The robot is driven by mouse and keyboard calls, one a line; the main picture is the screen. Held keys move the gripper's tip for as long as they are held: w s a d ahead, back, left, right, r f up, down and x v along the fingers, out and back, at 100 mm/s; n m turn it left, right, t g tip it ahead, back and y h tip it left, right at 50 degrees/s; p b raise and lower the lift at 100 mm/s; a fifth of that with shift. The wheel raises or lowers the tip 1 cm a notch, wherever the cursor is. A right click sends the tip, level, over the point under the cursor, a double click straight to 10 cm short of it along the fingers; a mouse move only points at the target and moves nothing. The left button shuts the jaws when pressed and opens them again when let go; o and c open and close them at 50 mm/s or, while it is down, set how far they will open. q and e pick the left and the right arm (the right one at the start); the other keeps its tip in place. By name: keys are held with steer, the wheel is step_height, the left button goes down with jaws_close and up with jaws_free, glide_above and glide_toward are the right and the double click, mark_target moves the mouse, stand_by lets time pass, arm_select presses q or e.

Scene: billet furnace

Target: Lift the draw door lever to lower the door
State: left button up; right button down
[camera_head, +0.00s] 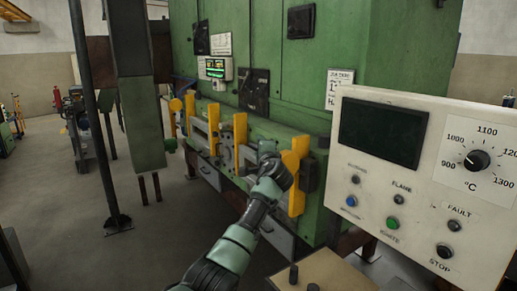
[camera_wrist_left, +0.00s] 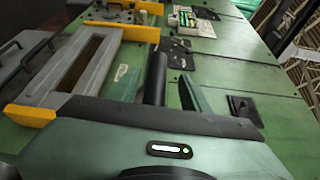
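The green furnace front (camera_head: 275,75) carries several upright yellow brackets, with one (camera_head: 240,140) near the middle and one (camera_head: 297,178) at the right. My left gripper (camera_head: 274,168) is close to the right bracket; its fingers are hard to make out, and contact cannot be told. In the left wrist view a grey slotted frame (camera_wrist_left: 78,62) lies between yellow parts, left of a dark upright bar (camera_wrist_left: 156,76) just beyond my gripper body. I cannot tell for sure which part is the draw door lever, nor whether the gripper holds anything. My right gripper is not in view.
A control panel (camera_head: 385,138) with a dial and buttons stands close at the right. A tan box top (camera_head: 325,272) lies low in front of it. A dark pole (camera_head: 95,120) and a green post stand at the left. Bare floor (camera_head: 60,225) is open at the left.

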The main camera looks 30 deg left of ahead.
arm_select(q)
steer(key=shift+d, duration=0.15)
steer(key=shift+s+d+f+b, duration=0.15)
steer(key=shift+s+d+b, duration=0.2)
steer(key=shift+d, duration=0.1)
steer(key=b+v, duration=0.2)
steer(key=v, duration=0.4)
steer(key=shift+s, duration=0.25)
